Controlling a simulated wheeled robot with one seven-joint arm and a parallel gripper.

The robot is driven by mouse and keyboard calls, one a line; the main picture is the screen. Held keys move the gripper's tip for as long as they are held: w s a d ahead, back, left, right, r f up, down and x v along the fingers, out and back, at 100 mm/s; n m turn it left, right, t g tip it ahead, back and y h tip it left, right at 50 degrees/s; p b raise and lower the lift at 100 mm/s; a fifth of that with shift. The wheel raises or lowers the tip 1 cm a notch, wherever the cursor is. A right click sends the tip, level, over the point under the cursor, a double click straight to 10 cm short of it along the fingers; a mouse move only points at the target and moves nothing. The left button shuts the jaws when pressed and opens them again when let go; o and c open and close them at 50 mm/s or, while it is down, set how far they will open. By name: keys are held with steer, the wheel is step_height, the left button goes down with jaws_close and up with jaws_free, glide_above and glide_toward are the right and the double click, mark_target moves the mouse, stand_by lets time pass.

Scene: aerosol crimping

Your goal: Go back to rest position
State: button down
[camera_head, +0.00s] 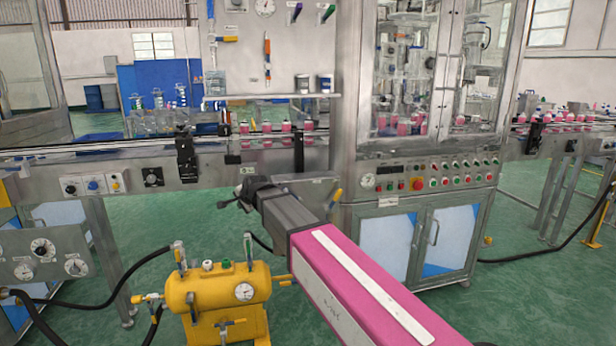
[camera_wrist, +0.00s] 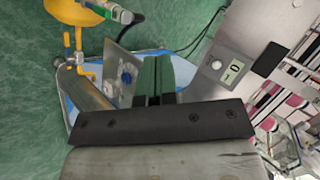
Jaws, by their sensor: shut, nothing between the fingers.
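My gripper (camera_head: 243,193) is at the end of my pink arm in the head view, in front of the conveyor and its control panel. It is apart from the machine parts around it and appears to hold nothing. In the wrist view, my gripper's fingers (camera_wrist: 155,78) are dark green and close together, shut with nothing between them. The fingertips point over a light blue area and a metal panel below.
The crimping machine cabinet (camera_head: 425,185) stands at right with buttons. A conveyor (camera_head: 70,160) carries several pink-filled containers (camera_head: 268,127) behind my gripper. A yellow tank (camera_head: 222,290) with gauge stands low at left of my arm. Black hoses cross the green floor (camera_head: 530,290).

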steer(key=s+d+f+n+g+h, duration=0.2)
steer(key=s+d+f, duration=0.2)
steer(key=d+f, duration=0.5)
steer(key=s+d+f+n+g+h, duration=0.15)
steer(key=s+d+f, duration=0.25)
steer(key=d, duration=0.9)
steer(key=s+d+f+n+g+h, duration=0.15)
steer(key=s+d+f, duration=0.25)
steer(key=d+f, duration=0.5)
steer(key=s+d+f+n+g, duration=0.2)
steer(key=s+d+f+n, duration=0.1)
steer(key=s+d, duration=0.7)
steer(key=shift+s+d+f+g+h, duration=0.15)
steer(key=shift+d+f+g+h, duration=0.2)
steer(key=shift+d, duration=0.8)
steer(key=shift+r, duration=0.1)
